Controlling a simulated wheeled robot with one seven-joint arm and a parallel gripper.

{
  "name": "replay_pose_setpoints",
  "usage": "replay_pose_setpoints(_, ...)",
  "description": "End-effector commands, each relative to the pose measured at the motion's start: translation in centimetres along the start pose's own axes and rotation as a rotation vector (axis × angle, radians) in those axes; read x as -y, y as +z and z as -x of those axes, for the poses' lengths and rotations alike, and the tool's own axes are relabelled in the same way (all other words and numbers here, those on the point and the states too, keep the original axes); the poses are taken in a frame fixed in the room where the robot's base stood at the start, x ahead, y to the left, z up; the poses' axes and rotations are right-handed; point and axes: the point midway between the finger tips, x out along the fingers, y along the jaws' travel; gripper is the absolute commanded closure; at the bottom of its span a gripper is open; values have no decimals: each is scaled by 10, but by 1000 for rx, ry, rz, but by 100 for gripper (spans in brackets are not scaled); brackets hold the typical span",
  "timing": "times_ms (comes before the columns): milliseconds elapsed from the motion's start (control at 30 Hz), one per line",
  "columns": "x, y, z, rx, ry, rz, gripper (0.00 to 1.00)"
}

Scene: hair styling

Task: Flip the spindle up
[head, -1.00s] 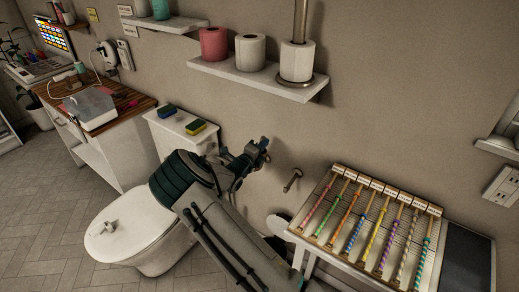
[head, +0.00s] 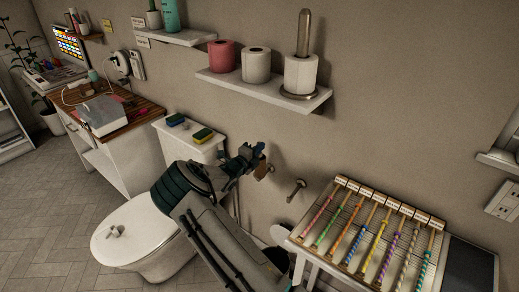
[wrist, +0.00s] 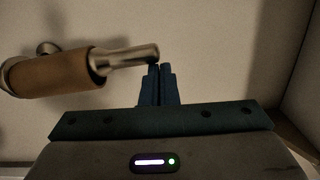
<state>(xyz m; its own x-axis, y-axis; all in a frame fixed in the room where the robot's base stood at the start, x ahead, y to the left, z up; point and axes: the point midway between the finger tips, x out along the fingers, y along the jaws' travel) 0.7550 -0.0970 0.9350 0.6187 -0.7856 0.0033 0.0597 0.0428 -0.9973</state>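The spindle (wrist: 133,58) is a metal rod with a brown cardboard tube (wrist: 58,73) around it, reaching in from the left of the wrist view. Its bare end lies at the tips of my gripper (wrist: 159,70); I cannot tell whether they touch. The gripper's fingers are together, with nothing visible between them. In the head view, my gripper (head: 257,149) is near the wall above the toilet's right side. The brown tube (head: 262,171) shows just below it; the rest of the spindle there is hidden by my gripper.
A metal wall post (head: 298,187) stands right of my gripper. The toilet (head: 140,235) is below left, its tank (head: 200,145) bearing sponges. A rack of coloured rods (head: 370,235) is at right. A shelf (head: 265,88) with paper rolls hangs above.

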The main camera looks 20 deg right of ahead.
Motion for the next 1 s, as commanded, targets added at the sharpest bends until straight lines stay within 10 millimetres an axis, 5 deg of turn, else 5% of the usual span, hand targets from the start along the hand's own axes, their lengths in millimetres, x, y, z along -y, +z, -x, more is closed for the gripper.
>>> replay_pose_setpoints(233,4,2,5,17,1,-2,100)
replay_pose_setpoints(433,8,-31,4,4,1,2,100)
replay_pose_setpoints(600,2,-29,48,6,2,-4,100)
replay_pose_setpoints(1000,4,-35,96,-8,0,-2,100)
